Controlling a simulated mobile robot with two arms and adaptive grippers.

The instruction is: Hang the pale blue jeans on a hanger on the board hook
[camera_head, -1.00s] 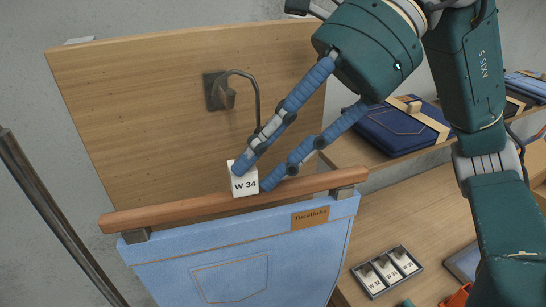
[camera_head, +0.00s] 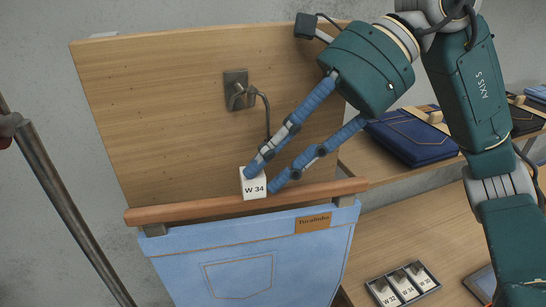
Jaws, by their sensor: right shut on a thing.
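The pale blue jeans (camera_head: 180,262) hang by clips from a wooden hanger bar (camera_head: 205,210), with one pocket and a brown label facing me. A white block marked W 34 (camera_head: 254,190) sits at the middle of the bar. My right gripper (camera_head: 261,178) is shut on this block, its blue fingers on its top and right side. The hanger's dark wire hook (camera_head: 267,108) rises behind the fingers and curves over at the board hook (camera_head: 236,90). I cannot tell whether it rests on the hook. My left gripper is out of view.
The wooden board (camera_head: 150,110) stands behind the jeans. A dark metal pole (camera_head: 65,205) slants at the left. On the right, folded dark blue jeans (camera_head: 415,138) lie on a shelf, and a tray of white marked blocks (camera_head: 402,286) sits lower down.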

